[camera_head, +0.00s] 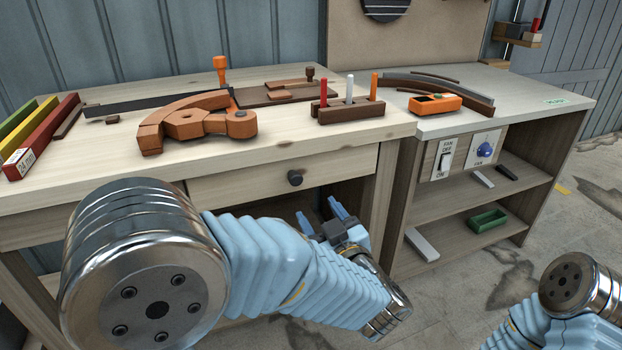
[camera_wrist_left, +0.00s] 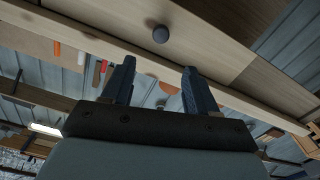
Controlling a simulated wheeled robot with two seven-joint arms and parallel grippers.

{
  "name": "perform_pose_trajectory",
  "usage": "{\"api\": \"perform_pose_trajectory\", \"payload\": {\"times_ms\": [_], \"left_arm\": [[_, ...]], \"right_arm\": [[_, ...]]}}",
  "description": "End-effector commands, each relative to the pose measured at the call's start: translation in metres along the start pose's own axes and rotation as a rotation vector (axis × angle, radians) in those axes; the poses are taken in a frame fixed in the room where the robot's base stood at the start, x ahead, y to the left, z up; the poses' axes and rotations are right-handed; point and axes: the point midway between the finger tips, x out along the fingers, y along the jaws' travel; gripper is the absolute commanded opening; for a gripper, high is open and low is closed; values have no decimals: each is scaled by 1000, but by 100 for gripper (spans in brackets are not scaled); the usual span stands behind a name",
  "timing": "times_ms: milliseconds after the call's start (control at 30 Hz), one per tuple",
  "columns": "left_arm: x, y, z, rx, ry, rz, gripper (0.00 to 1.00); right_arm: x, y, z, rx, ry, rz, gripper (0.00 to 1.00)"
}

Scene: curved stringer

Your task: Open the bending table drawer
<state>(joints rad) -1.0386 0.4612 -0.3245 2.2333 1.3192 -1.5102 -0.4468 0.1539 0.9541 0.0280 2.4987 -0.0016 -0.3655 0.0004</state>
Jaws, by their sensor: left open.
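The bending table (camera_head: 90,199) is pale wood and stands at the left in the head view. Its drawer (camera_head: 345,164) sits under the tabletop and looks shut, with a round dark knob (camera_head: 295,178) on its front. The knob also shows near the top of the left wrist view (camera_wrist_left: 160,34). My left gripper (camera_head: 321,218) is open and empty, below and a little right of the knob, apart from it. In the left wrist view its two blue-tipped fingers (camera_wrist_left: 156,82) point toward the drawer front. My right gripper is out of view.
An open shelf space lies under the drawer.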

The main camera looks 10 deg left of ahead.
Motion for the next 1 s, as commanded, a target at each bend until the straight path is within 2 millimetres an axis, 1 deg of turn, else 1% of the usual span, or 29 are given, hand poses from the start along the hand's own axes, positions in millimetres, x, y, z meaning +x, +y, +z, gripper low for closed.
{"api": "perform_pose_trajectory", "payload": {"times_ms": [167,300,400,500,600,700,1000], "left_arm": [[36,-1,0,2,0,-5,58],[69,-1,0,2,0,-3,58],[91,-1,1,2,-2,-2,58],[108,-1,1,2,-2,-1,58],[120,0,2,2,-2,2,58],[127,0,2,2,-2,1,58],[130,0,2,2,-3,3,58]], "right_arm": [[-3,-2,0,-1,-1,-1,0],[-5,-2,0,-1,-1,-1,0],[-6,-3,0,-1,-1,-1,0],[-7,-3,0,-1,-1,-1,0],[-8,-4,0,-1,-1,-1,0],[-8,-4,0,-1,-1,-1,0],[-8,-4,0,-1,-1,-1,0]]}}
